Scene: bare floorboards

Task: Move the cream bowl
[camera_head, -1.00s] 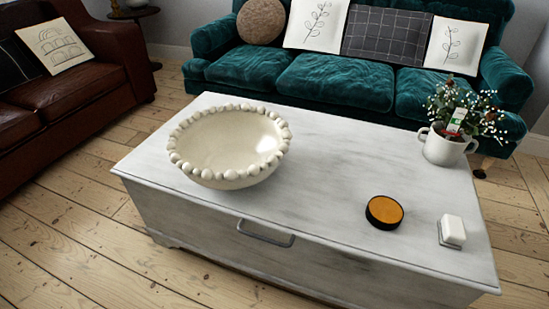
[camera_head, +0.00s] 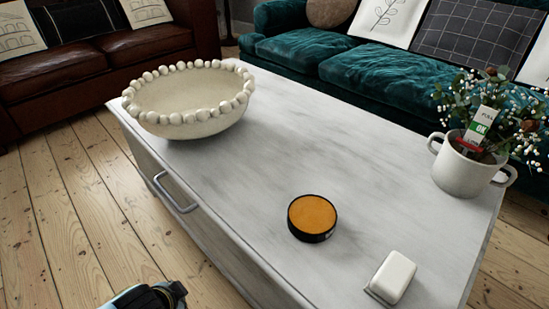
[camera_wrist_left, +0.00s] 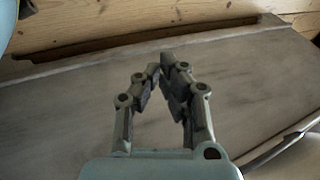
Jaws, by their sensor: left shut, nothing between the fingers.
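The cream bowl (camera_head: 190,105), rimmed with round beads, stands upright and empty on the far left part of the white chest-like table (camera_head: 250,165) in the head view. My left gripper (camera_wrist_left: 160,72) shows in the left wrist view with its fingers together and nothing between them. It is in front of a grey panel that looks like the table's drawer front, apart from the bowl. The bowl is not in the wrist view. In the head view a piece of my arm (camera_head: 150,298) shows at the bottom edge, below the bowl. My right gripper is not seen.
On the table are a round orange-topped black tin (camera_head: 312,218), a white block-shaped item (camera_head: 392,277) and a white pot with a flowering plant (camera_head: 466,165). A metal handle (camera_head: 175,193) sticks out of the table's front. Sofas stand behind; the floor at left is clear.

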